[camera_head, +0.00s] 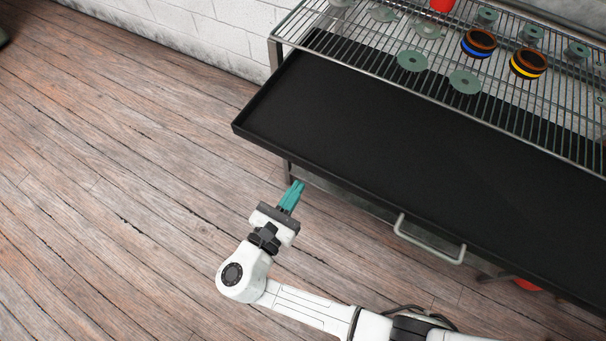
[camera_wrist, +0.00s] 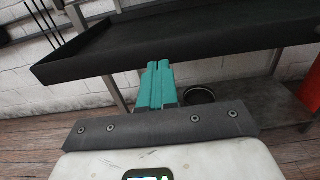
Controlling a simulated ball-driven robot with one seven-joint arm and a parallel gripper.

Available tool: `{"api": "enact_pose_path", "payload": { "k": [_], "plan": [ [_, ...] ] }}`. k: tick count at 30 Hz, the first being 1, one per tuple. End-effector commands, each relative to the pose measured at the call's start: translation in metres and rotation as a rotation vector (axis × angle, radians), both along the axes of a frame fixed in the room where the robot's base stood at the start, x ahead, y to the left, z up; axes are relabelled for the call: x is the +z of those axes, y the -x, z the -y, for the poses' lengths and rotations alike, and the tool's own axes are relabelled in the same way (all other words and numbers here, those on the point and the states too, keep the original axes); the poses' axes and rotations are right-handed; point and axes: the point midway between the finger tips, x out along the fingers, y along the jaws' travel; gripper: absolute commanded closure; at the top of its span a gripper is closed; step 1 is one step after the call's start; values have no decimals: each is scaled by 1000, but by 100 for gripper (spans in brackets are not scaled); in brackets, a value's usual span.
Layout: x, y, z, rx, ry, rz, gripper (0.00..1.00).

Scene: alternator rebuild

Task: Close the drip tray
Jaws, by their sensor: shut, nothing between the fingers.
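The drip tray (camera_head: 350,135) is a wide, shallow black tray. It is pulled out from under a wire rack, and most of its bare inside shows in the head view. A pale bar handle (camera_head: 429,240) is on its front side. The tray also crosses the top of the wrist view (camera_wrist: 190,32). My gripper (camera_head: 298,186) has teal fingers that are shut and empty. It is in front of the tray's front edge, near the left corner and well left of the handle. In the wrist view the fingertips (camera_wrist: 159,66) appear just under the tray's edge; I cannot tell whether they touch it.
The wire rack (camera_head: 330,45) above the tray holds green discs (camera_head: 412,61), a blue-banded ring (camera_head: 479,43) and a yellow-banded ring (camera_head: 528,63). A lower shelf (camera_wrist: 250,100) carries a dark round object (camera_wrist: 199,95). The wooden floor (camera_head: 110,180) at left is clear.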

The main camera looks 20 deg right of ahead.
Motion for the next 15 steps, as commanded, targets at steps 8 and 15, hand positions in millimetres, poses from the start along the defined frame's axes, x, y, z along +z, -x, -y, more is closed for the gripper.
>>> {"api": "enact_pose_path", "payload": {
  "k": [8,15],
  "plan": [
    [0,-19,27,0,1,-1,100],
    [-1,-23,32,0,-1,-1,100]
  ]
}}
